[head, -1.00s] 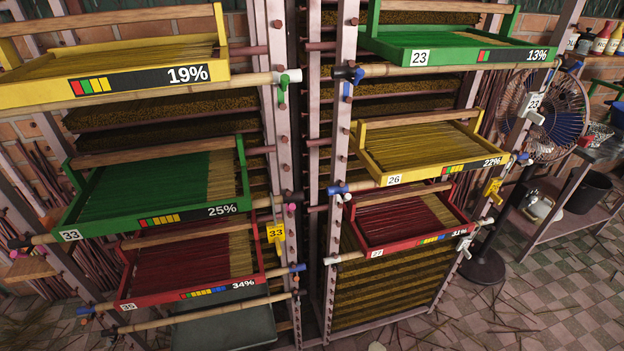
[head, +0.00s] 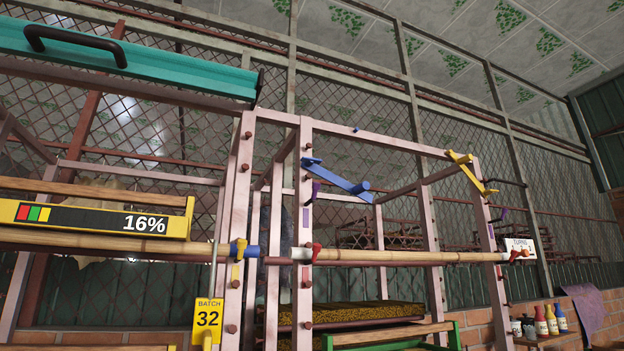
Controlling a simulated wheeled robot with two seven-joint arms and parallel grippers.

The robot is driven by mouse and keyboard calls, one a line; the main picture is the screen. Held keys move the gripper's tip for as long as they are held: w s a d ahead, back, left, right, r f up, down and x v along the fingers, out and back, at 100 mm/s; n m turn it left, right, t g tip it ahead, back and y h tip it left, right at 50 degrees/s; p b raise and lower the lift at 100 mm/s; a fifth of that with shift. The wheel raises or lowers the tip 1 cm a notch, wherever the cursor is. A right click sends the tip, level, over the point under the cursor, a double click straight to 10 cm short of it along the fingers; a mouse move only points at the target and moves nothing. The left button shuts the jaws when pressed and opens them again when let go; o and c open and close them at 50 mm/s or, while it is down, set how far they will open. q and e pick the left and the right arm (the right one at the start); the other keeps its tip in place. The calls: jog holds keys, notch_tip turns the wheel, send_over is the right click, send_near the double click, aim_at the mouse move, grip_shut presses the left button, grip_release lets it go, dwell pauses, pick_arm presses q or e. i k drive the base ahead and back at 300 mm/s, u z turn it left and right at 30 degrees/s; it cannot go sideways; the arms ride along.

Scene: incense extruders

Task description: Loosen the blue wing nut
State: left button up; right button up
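Several blue parts show on the pink rack, and I cannot tell for sure which one is the blue wing nut. A small blue wing-shaped piece (head: 311,162) sits on the upright post at the near end of a blue bar (head: 340,178). Neither of my grippers is in view.
A bamboo pole (head: 400,257) crosses the rack, with a red wing nut (head: 316,252) beside a white collar. A yellow bar (head: 467,172) is at upper right. A yellow 16% tray (head: 95,218) and a yellow batch 32 tag (head: 208,317) are at left.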

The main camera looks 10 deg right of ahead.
aim_at(309, 161)
jog(key=z, duration=2.1)
jog(key=k, duration=1.25)
jog(key=u, duration=2.1)
jog(key=i, duration=0.5)
jog(key=z, duration=0.05)
